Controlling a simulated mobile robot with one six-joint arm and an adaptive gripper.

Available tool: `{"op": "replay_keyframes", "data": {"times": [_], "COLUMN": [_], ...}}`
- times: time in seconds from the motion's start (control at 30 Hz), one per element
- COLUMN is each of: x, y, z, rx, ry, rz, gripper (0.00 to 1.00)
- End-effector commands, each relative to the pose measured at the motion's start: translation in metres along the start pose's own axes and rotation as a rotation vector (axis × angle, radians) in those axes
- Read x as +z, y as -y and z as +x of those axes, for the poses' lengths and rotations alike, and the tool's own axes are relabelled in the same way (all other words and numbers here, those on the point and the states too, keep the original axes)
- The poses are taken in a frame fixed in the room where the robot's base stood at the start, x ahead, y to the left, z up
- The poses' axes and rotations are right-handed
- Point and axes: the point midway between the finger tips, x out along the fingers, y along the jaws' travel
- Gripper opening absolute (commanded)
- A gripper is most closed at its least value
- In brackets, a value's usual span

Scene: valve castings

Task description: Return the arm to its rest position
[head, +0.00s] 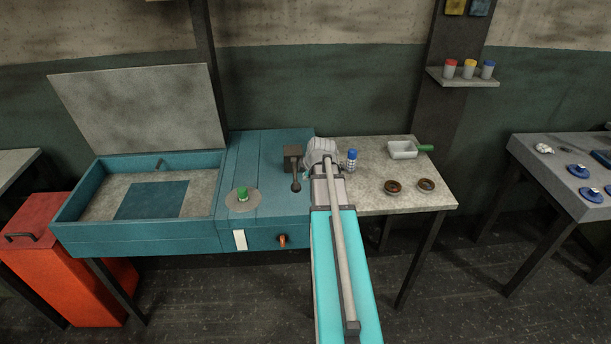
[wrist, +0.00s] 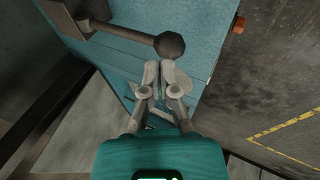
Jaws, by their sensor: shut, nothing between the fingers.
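My arm reaches forward in the head view from the bottom edge, over the seam between the teal cabinet (head: 265,160) and the grey table. My gripper (wrist: 160,70) shows in the wrist view with its two fingers together and nothing between them. It is over the teal cabinet top (wrist: 125,25), just below the dark ball of a lever (wrist: 170,45) in the picture; I cannot tell whether they touch. In the head view the fingers cannot be made out behind my arm's end. The lever (head: 296,180) on its dark block stands just left of my arm.
Two round dark parts (head: 408,187) and a white tray (head: 402,149) lie farther right on the table. A green knob (head: 242,193) is on the cabinet, beside an open teal bin (head: 85,198). The bin's lid stands up.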

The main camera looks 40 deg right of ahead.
Motion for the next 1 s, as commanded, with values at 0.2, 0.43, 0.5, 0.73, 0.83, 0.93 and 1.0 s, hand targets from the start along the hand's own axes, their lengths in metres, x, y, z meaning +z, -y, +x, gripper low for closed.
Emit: {"op": "replay_keyframes", "data": {"times": [0.2, 0.43, 0.5, 0.73, 0.83, 0.93, 1.0], "x": [0.000, -0.001, -0.001, -0.002, -0.007, -0.018, -0.029], "y": [0.000, 0.000, 0.000, 0.000, 0.003, 0.008, 0.014], "z": [0.000, 0.000, 0.000, 0.000, 0.001, 0.001, 0.002], "rx": [0.000, 0.000, 0.000, -0.001, -0.007, -0.020, -0.037], "ry": [0.000, 0.000, -0.001, -0.001, -0.003, -0.007, -0.010], "rz": [-0.001, -0.001, -0.002, -0.001, 0.006, 0.029, 0.056], "gripper": [0.00, 0.00, 0.00, 0.00, 0.00, 0.00, 0.00]}}
